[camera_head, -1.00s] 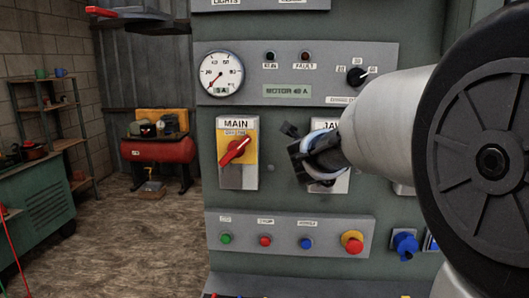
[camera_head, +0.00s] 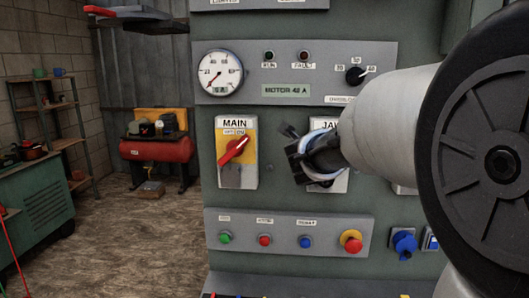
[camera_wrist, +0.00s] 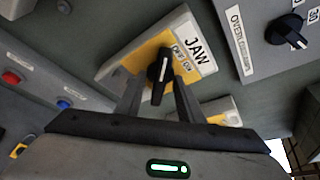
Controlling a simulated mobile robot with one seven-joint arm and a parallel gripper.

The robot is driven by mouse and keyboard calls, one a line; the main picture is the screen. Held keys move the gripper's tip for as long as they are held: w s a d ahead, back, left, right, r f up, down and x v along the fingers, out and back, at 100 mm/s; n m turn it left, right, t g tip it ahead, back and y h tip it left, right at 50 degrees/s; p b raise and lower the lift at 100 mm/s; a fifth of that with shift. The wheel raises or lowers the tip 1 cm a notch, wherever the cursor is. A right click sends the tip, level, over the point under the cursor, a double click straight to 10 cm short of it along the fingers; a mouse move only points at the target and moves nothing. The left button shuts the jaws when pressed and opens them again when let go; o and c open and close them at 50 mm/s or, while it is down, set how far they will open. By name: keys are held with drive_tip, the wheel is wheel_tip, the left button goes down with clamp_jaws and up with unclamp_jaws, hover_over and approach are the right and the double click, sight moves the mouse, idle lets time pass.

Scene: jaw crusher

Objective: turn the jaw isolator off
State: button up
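The jaw isolator is a switch plate (camera_wrist: 122,74) labelled JAW with a yellow panel and a black rotary handle (camera_wrist: 160,73). In the head view the plate (camera_head: 329,124) is mostly hidden behind my gripper (camera_head: 304,158). In the wrist view the two fingers of my gripper (camera_wrist: 158,90) are apart, one on each side of the handle, with gaps showing beside it. The handle runs roughly up and down in that view. Whether the fingertips touch it cannot be told.
Left of it is the MAIN isolator (camera_head: 236,150) with a red handle. Below is a button panel (camera_head: 285,225) with green, red and blue buttons and a red-and-yellow knob. Above are a round gauge (camera_head: 220,76) and a black overload knob (camera_head: 355,76).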

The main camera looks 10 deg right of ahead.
drive_tip(key=p+v, duration=0.3)
drive_tip(key=v, duration=1.4)
